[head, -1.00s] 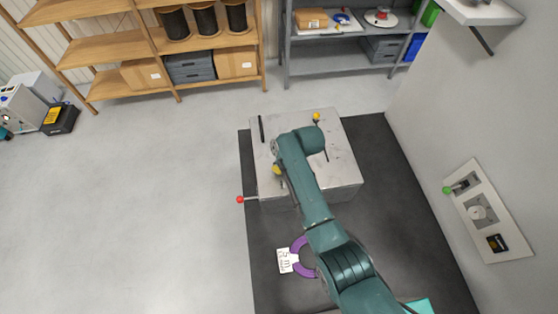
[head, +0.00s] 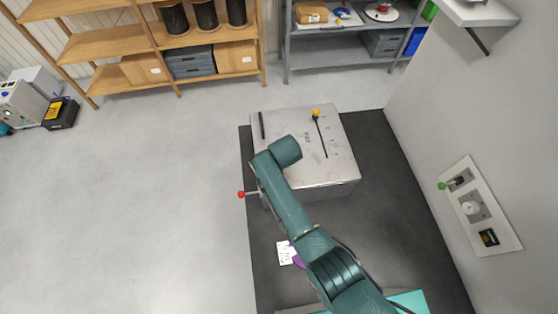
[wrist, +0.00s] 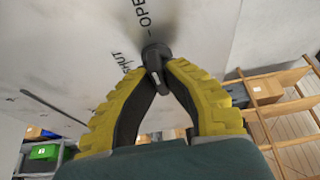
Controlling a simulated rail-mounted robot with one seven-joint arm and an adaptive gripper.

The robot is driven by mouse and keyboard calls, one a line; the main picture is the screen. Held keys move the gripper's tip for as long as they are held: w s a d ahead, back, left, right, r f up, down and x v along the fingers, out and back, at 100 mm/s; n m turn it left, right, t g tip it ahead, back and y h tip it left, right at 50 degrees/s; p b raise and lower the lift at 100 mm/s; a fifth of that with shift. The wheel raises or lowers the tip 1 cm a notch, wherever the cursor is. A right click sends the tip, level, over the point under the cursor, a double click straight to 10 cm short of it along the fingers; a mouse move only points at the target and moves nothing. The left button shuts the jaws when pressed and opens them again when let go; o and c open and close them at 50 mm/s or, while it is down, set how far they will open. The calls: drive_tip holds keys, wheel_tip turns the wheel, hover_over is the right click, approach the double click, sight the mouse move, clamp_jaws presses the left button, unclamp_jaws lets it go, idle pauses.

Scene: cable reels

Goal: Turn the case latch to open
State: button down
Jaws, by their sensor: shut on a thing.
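The case (head: 335,165) is a grey metal box on a dark mat. In the wrist view, its pale face (wrist: 75,45) carries the printed words OPEN and SHUT. The dark latch (wrist: 155,52) sits on this face beside the words. My gripper (wrist: 160,82) has its yellow fingers closed on the latch handle, which shows between the fingertips. The exact mark the latch points at is hard to tell. In the head view my arm covers the near left side of the case, and the gripper and latch are hidden.
A red-tipped lever (head: 241,195) sticks out at the case's left. A yellow knob (head: 316,113) stands by a slot on top. A purple ring (head: 298,262) and a white card (head: 287,253) lie in front. A wall panel (head: 482,208) is at right.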

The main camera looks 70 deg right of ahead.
drive_tip(key=shift+s+f+m, duration=0.1)
drive_tip(key=shift+f+m, duration=0.05)
drive_tip(key=shift+m, duration=0.15)
idle(0.4)
drive_tip(key=c, duration=1.1)
unclamp_jaws()
drive_tip(key=v, duration=1.2)
drive_tip(key=shift+w, duration=0.25)
